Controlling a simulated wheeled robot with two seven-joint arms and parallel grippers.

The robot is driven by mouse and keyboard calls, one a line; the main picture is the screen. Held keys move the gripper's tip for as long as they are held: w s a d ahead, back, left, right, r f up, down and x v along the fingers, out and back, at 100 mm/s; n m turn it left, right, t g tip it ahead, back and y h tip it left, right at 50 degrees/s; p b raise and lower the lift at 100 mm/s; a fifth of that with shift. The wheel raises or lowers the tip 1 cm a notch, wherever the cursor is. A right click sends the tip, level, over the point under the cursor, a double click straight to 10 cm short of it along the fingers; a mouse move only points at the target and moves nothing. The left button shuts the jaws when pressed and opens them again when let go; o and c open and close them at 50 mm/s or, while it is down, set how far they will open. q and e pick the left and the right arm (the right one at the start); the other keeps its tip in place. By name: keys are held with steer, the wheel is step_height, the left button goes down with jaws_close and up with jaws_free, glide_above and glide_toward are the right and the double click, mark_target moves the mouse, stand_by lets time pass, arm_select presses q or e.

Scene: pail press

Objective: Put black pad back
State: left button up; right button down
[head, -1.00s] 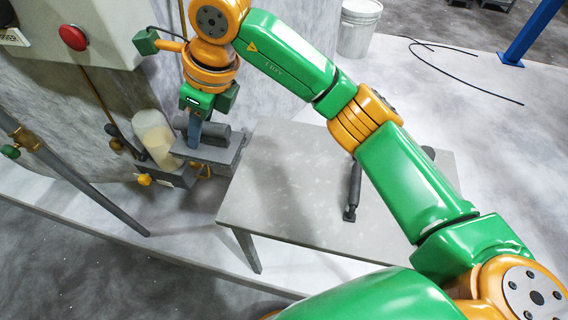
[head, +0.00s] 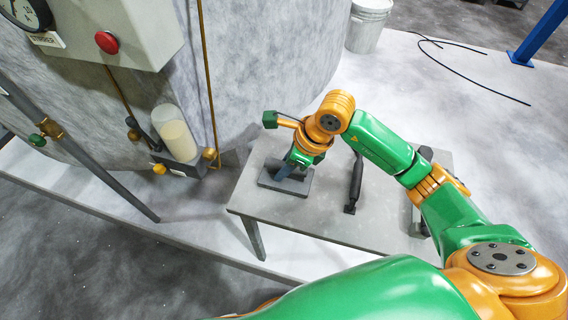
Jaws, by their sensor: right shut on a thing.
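The black pad (head: 300,188) is a flat dark slab at the left end of the grey table (head: 310,215). My right gripper (head: 285,171) points down and is shut on the pad from above. The gripper and wrist hide the pad's upper middle. The pad looks level and at or just above the tabletop; I cannot tell if it touches. My left gripper is not in view.
A black rod-like tool (head: 355,185) lies on the table right of the pad. Another dark item (head: 417,215) is partly behind my arm. A glass cylinder (head: 175,135) with pale contents stands by the tank (head: 270,60), left of the table.

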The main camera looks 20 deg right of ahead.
steer(key=c, duration=0.6)
jaws_free()
steer(key=shift+r, duration=0.15)
steer(key=v, duration=1.1)
steer(key=shift+r+b, duration=0.25)
steer(key=shift+b, duration=0.05)
steer(key=shift+s+d+r, duration=0.1)
steer(key=shift+r, duration=0.05)
